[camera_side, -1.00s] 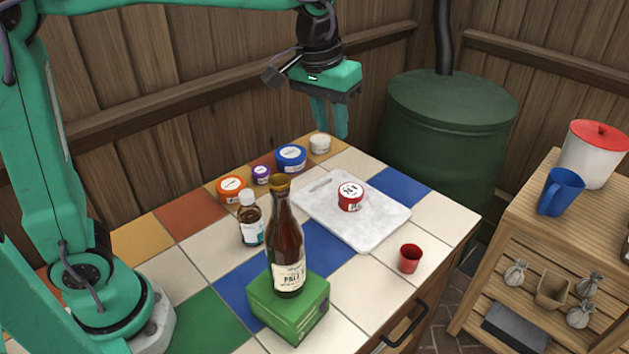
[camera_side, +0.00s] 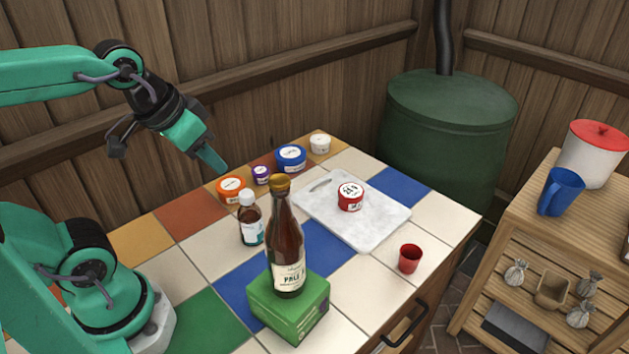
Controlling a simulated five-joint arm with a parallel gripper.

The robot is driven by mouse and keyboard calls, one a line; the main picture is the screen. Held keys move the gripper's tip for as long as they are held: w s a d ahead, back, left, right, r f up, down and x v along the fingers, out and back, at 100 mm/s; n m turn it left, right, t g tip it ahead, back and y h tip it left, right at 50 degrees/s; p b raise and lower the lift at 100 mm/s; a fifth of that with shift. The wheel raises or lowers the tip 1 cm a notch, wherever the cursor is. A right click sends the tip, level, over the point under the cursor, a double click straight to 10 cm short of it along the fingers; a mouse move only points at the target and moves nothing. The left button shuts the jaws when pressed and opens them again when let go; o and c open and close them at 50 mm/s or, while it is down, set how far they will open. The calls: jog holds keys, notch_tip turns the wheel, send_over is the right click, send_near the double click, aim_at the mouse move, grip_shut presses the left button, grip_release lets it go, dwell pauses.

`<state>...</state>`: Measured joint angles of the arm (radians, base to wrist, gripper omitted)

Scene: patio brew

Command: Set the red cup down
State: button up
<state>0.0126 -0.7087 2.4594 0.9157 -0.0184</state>
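The red cup (camera_side: 410,259) stands upright on the tiled table, near its right front edge and to the right of the white cutting board (camera_side: 363,230). Nothing touches it. My gripper (camera_side: 215,163) is in the air above the back left of the table, above the orange-lidded jar and far from the cup. Its fingers point down to the right and overlap in this view, so I cannot see a gap between them. I see nothing held at the fingertips.
A brown bottle (camera_side: 287,245) stands on a green box (camera_side: 311,308) at the front. A small medicine bottle (camera_side: 250,222), orange (camera_side: 231,188), purple (camera_side: 261,174) and blue (camera_side: 291,157) jars stand behind. A red jar (camera_side: 350,200) sits on the board. A wooden shelf (camera_side: 517,215) stands right.

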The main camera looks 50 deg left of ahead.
jog(key=shift+s+a+f, duration=0.15)
jog(key=shift+s+f, duration=0.2)
jog(key=shift+s, duration=0.05)
grip_shut()
jog(key=w+d+n+g, duration=0.2)
jog(key=w+d+g, duration=0.1)
jog(key=w+d, duration=1)
jog(key=w+d+f+g, duration=0.1)
jog(key=w+d+f, duration=0.2)
jog(key=d+f, duration=0.3)
jog(key=w+d+f+n+g, duration=0.1)
jog(key=w+d+f, duration=0.3)
jog(key=d, duration=0.5)
notch_tip(320, 180, down, 3)
jog(key=shift+d+r, duration=0.1)
jog(key=shift+d, duration=0.15)
